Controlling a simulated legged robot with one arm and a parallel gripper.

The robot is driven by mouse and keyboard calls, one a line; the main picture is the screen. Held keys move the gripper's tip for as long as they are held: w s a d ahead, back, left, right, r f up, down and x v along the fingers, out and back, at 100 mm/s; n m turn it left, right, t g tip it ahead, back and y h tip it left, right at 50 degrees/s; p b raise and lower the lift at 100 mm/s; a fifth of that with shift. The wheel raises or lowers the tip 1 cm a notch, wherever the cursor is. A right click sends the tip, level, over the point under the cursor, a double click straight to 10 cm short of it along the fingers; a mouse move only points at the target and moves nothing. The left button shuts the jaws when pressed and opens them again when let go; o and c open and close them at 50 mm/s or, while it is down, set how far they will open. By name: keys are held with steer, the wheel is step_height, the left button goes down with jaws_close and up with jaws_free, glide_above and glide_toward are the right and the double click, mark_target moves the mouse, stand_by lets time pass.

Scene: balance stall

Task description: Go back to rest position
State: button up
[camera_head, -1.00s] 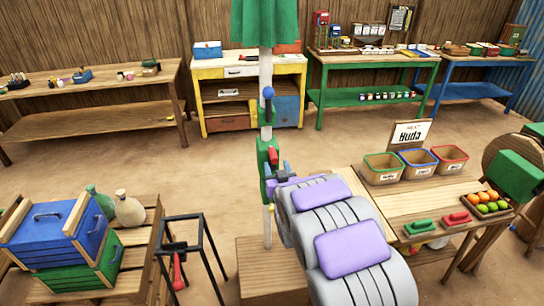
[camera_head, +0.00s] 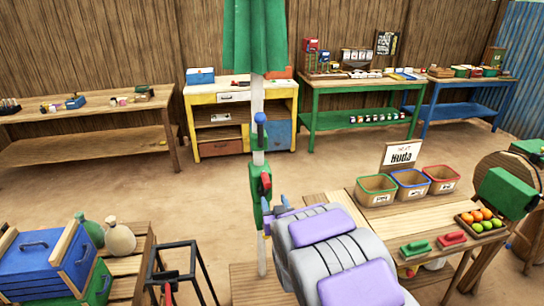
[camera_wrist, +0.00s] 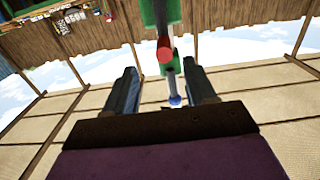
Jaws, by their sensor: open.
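My gripper (camera_head: 276,208) is at the end of my grey arm with purple pads, low in the middle of the head view. In the wrist view its two dark fingers (camera_wrist: 160,70) stand apart with nothing held between them. A pale upright pole (camera_head: 258,100) rises just beyond the gripper. It carries a green fitting (camera_head: 255,197) with a red part and a blue knob (camera_head: 261,117). In the wrist view the green fitting (camera_wrist: 172,15), a red knob (camera_wrist: 164,48) and a blue ball (camera_wrist: 175,100) show between the fingers. I cannot tell whether the fingers touch the pole.
A wooden counter (camera_head: 340,200) with three bins (camera_head: 412,185), a fruit tray (camera_head: 482,220) and a sign (camera_head: 402,152) stands at right. Blue crate (camera_head: 45,255), sacks (camera_head: 118,238) and a black stand (camera_head: 180,275) are at left. Open floor lies before the back tables.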

steer(key=s+d+m+g+h, duration=0.2)
steer(key=s+d+g+h, duration=0.2)
steer(key=s+d+g, duration=0.75)
steer(key=s+d+r+g, duration=0.1)
steer(key=s+d+g, duration=0.1)
steer(key=s, duration=1)
steer(key=s+d+r+g, duration=0.1)
steer(key=s+d+g, duration=0.1)
steer(key=s, duration=1.1)
steer(key=s+d+r+m+g, duration=0.1)
steer(key=s+d+r+g, duration=0.1)
steer(key=s, duration=1.1)
steer(key=shift+d+g+h, duration=0.4)
steer(key=shift+d+g, duration=0.05)
steer(key=shift+g, duration=0.2)
steer(key=shift+w, duration=0.1)
